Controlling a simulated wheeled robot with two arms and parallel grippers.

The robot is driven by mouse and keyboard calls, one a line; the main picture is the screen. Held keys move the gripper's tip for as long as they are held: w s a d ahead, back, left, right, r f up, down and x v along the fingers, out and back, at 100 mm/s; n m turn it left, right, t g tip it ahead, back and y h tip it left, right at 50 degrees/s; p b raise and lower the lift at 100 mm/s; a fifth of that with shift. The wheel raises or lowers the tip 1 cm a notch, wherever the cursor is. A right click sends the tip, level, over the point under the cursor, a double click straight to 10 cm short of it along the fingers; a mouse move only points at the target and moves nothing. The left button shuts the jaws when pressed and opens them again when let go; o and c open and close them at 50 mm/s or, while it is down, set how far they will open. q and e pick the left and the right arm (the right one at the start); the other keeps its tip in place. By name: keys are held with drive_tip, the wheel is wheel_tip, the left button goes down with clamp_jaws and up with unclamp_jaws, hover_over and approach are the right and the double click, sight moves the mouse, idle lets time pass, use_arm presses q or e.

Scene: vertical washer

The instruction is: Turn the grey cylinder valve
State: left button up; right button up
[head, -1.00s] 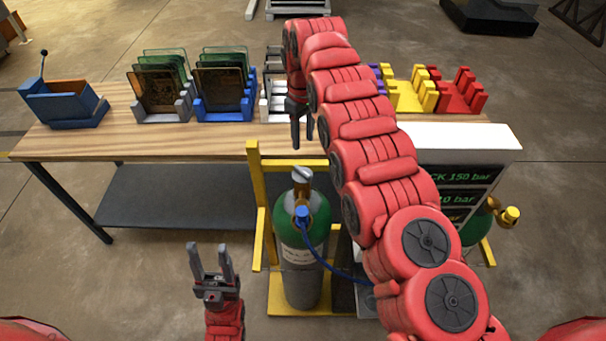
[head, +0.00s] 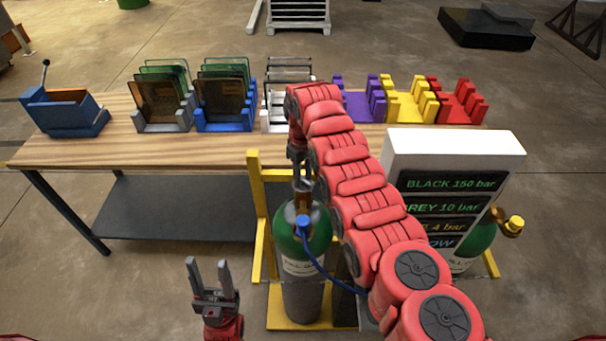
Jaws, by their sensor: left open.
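The gas cylinder (head: 298,262) has a green shoulder and a grey body and stands upright in a yellow frame below the table's front edge. A brass-coloured valve with a blue fitting (head: 302,226) and a blue hose is on its top. My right gripper (head: 303,196) points down at the top of this valve, and its fingers overlap the knob, which is mostly hidden. Whether the jaws close on the knob cannot be made out. My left gripper (head: 209,272) is open and empty, fingers up, to the left of the cylinder and apart from it.
A white panel (head: 455,143) shows green and yellow pressure lines to the right. Another green cylinder (head: 477,243) with a yellow valve stands behind it. The wooden table (head: 80,152) carries coloured racks, glass plates and a blue box. The floor at left is clear.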

clamp_jaws()
